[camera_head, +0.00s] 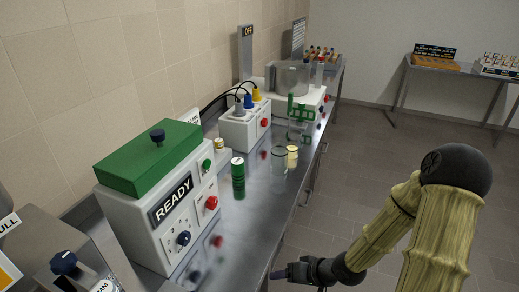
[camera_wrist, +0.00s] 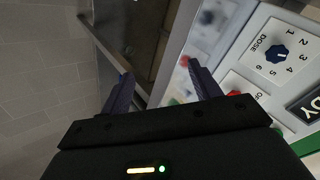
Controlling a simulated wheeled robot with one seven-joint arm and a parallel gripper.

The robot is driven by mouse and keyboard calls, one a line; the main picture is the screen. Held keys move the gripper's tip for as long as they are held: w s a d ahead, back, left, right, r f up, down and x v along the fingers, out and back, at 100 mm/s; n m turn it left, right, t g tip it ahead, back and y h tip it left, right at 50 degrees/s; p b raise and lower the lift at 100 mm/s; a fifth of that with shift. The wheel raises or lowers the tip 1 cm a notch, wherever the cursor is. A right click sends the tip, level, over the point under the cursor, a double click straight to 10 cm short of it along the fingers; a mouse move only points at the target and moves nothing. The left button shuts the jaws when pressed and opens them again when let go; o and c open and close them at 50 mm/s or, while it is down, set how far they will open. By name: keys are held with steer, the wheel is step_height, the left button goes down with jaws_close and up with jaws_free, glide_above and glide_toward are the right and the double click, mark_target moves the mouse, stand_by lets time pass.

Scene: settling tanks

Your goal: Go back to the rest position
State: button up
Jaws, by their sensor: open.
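My gripper (camera_head: 283,274) is at the bottom of the head view, low beside the front edge of the steel bench (camera_head: 262,212) and apart from it. In the wrist view my gripper (camera_wrist: 164,92) shows two dark fingers spread apart with nothing between them. Past the fingers are the bench edge and the grey-white machine (camera_wrist: 293,62) with a blue dose knob. In the head view this machine (camera_head: 135,215) has a green lid, a READY display and a red button.
A green-labelled cylinder (camera_head: 238,178), a clear glass beaker (camera_head: 279,160) and a pale yellow jar (camera_head: 292,155) stand on the bench. Behind them are a white box with cables (camera_head: 240,130) and a steel pot (camera_head: 290,77). The floor (camera_head: 355,185) to the right is clear.

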steer(key=s+d+r+h+p, duration=0.1)
steer(key=d+r+h, duration=0.6)
steer(key=d, duration=0.1)
steer(key=s+r+m+g+p, duration=0.1)
steer(key=s+r, duration=0.4)
steer(key=r, duration=0.4)
steer(key=shift+s+a+r+h, duration=0.3)
steer(key=shift+a, duration=0.15)
